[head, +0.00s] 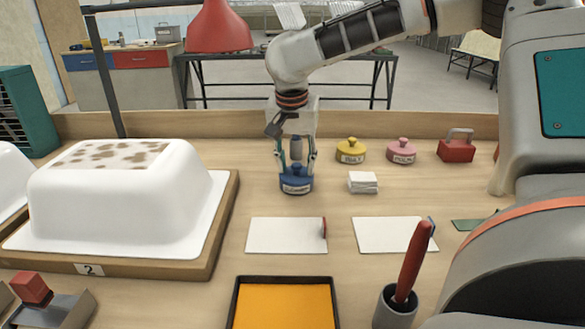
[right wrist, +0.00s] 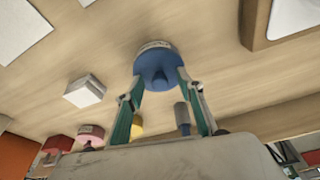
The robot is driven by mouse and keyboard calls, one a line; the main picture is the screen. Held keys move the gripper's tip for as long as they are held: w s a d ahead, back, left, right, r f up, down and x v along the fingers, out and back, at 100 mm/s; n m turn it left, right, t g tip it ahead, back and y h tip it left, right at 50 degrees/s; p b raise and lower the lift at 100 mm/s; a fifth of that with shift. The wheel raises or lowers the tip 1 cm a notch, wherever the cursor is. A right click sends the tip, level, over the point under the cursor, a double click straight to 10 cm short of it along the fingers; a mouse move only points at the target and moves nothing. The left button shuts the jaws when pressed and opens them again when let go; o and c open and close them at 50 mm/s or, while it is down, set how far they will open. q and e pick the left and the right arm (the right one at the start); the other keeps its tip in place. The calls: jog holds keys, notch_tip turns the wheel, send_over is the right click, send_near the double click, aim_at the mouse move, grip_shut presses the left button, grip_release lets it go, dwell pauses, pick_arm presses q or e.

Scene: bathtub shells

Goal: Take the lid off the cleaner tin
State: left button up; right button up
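The cleaner tin (head: 296,181) is a blue, round tin with a pale label too small to read surely. It stands upright on the bench, and its blue lid is on. My right gripper (head: 296,166) points down over it, with one finger at each side of the lid. In the right wrist view the tin (right wrist: 158,62) lies between and just beyond the spread fingertips (right wrist: 159,78). The fingers look open, with no clear contact on the lid's knob. My left gripper is not in view.
A yellow tin (head: 351,151), a pink tin (head: 401,151) and a red box with a handle (head: 457,147) stand to the right. White pads (head: 363,182) lie nearby. A grey cylinder (head: 296,148) shows behind the tin. A white tub shell (head: 120,195) stands left.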

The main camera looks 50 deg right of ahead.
jog(key=shift+r, duration=0.15)
grip_shut()
jog(key=shift+r, duration=0.1)
